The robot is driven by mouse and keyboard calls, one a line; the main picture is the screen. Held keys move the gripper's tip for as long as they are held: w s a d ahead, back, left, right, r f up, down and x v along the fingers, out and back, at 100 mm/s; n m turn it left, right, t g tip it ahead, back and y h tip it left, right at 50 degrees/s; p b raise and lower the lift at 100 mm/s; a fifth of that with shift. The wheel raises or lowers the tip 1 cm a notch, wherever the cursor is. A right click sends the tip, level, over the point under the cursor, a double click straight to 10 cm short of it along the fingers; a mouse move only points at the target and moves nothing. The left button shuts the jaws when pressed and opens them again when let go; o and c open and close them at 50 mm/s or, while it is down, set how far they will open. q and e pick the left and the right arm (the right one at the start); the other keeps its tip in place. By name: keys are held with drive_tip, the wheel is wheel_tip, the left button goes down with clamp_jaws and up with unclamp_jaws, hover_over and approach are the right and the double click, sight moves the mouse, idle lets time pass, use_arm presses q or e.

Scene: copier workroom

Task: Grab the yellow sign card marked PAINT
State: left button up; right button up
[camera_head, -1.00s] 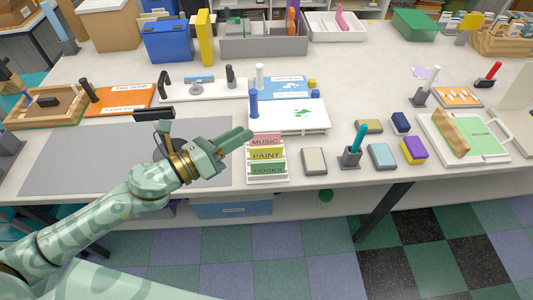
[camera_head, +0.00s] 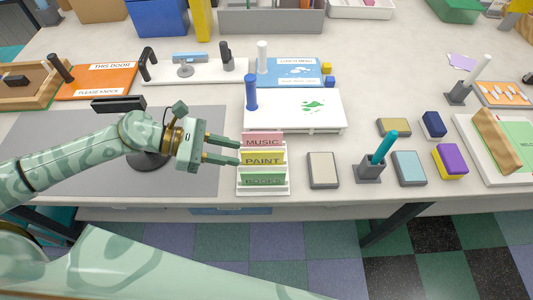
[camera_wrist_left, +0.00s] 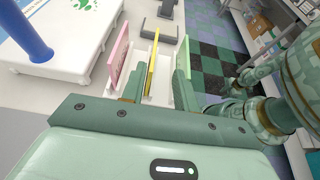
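The yellow card marked PAINT (camera_head: 263,160) stands upright in a white rack (camera_head: 262,191), between a pink MUSIC card (camera_head: 262,141) and a green BOOKS card (camera_head: 263,180). My left gripper (camera_head: 238,152) is open at the rack's left end, its fingers pointing right towards the cards. In the left wrist view the yellow card (camera_wrist_left: 152,62) shows edge-on between my two fingers (camera_wrist_left: 156,85), with the pink card (camera_wrist_left: 120,54) to the left and the green card (camera_wrist_left: 183,55) to the right. Whether the fingers touch any card cannot be told.
A white board with a blue peg (camera_head: 251,93) lies behind the rack. A beige block (camera_head: 323,170) and a grey holder with a teal pen (camera_head: 370,172) stand to its right. A grey mat (camera_head: 60,170) lies to the left. The table's front edge is close.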

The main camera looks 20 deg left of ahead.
sight(257, 154)
use_arm(q)
drive_tip(key=shift+w+f, duration=0.35)
drive_tip(key=shift+f, duration=0.35)
drive_tip(key=shift+w+d+f+b, duration=0.15)
drive_tip(key=shift+w+d+b, duration=0.05)
drive_tip(key=shift+b, duration=0.1)
drive_tip(key=x, duration=0.4)
drive_tip(key=r+p+x, duration=0.1)
drive_tip(key=x, duration=0.1)
drive_tip(key=shift+w+d, duration=0.1)
drive_tip(key=shift+d, duration=0.05)
drive_tip(key=shift+w+d+f, duration=0.1)
drive_tip(key=shift+d+f, duration=0.15)
drive_tip(key=shift+d, duration=0.2)
clamp_jaws()
